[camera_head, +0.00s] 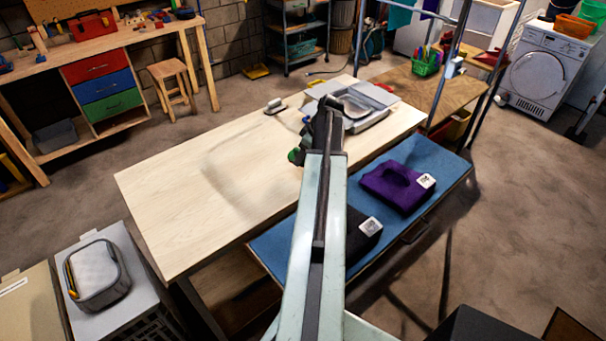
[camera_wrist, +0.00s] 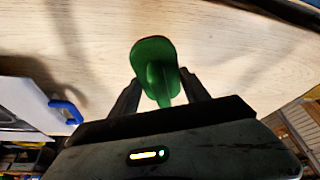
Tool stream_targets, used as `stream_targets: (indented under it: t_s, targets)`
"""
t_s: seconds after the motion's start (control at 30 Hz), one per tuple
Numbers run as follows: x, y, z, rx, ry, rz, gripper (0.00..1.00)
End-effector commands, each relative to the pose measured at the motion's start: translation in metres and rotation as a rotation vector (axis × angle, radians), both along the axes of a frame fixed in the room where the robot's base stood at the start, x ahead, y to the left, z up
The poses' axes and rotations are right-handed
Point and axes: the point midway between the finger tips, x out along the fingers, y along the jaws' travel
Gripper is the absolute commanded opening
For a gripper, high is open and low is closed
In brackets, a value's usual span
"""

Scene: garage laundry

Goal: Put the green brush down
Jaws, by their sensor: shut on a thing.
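The green brush (camera_wrist: 155,62) is between the two dark fingers of my gripper (camera_wrist: 166,95) in the wrist view. The gripper is shut on it. Pale wood of the table (camera_head: 190,190) lies behind and below the brush. In the head view my gripper (camera_head: 306,140) is over the right part of the table, and only a bit of green (camera_head: 295,156) shows at its left. My arm hides the rest of the brush there. I cannot tell whether the brush touches the tabletop.
The table's left and middle are clear.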

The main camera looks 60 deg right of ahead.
Motion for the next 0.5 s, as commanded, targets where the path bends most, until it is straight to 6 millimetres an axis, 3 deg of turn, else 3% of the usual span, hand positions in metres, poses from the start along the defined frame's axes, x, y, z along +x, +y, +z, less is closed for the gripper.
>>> stream_targets:
  t_s: [0.03, 0.23, 0.5]
  targets:
    - [0.000, 0.000, -0.019, 0.000, 0.000, 0.000, 0.22]
    - [0.000, 0.000, -0.021, 0.001, 0.000, 0.001, 0.22]
    - [0.001, 0.001, -0.059, 0.000, 0.000, 0.002, 0.22]
